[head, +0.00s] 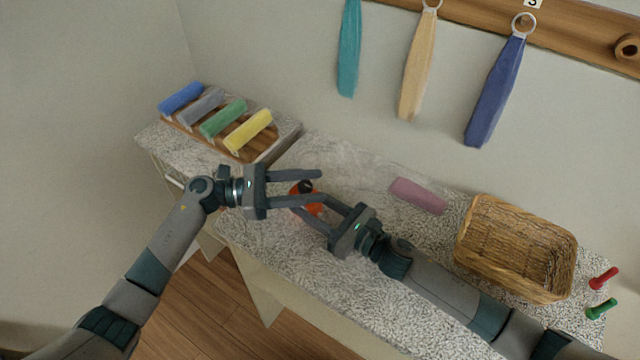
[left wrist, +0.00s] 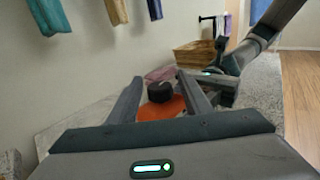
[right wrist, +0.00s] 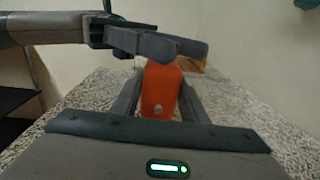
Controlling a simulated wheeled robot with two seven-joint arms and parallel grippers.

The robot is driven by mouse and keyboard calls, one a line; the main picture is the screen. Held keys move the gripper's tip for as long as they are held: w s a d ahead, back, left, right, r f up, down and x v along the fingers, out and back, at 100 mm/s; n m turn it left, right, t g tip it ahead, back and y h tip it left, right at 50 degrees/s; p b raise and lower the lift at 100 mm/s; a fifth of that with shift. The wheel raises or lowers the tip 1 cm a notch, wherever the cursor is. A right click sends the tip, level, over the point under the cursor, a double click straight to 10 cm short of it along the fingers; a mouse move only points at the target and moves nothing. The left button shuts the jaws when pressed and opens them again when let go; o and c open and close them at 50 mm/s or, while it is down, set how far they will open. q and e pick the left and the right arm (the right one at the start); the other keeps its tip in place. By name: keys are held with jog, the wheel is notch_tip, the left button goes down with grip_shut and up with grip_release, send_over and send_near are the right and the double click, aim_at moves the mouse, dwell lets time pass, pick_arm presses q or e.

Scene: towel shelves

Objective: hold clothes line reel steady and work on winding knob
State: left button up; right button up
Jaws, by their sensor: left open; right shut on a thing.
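The clothes line reel is an orange body (head: 299,188) with a black winding knob (head: 307,185) on top, on the speckled counter. My right gripper (head: 308,204) is shut on the orange body, with a finger on each side; this shows in the right wrist view (right wrist: 160,92). My left gripper (head: 319,187) is open, its fingers reaching over the reel from the left. In the left wrist view the black knob (left wrist: 160,92) appears between the open fingers, apart from both. Fingers of both grippers partly hide the reel in the head view.
A folded pink towel (head: 418,195) and a wicker basket (head: 515,250) stand to the right, with red (head: 604,278) and green (head: 602,309) objects beyond. Rolled towels lie on a wooden rack (head: 243,154) at the left. Towels hang from a wall rail (head: 575,45).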

pick_arm(q)
jog(key=a, duration=0.8)
jog(key=shift+s+a, duration=0.35)
jog(key=shift+s, duration=0.1)
jog(key=shift+s+n+t+y, duration=0.15)
jog(key=shift+s+n+t, duration=0.15)
jog(key=shift+n+t, duration=0.35)
jog(key=shift+s+n+t+y, duration=0.15)
jog(key=shift+s+n+t, duration=0.15)
jog(key=shift+t, duration=0.65)
jog(key=shift+w, duration=0.1)
jog(key=x, duration=1.2)
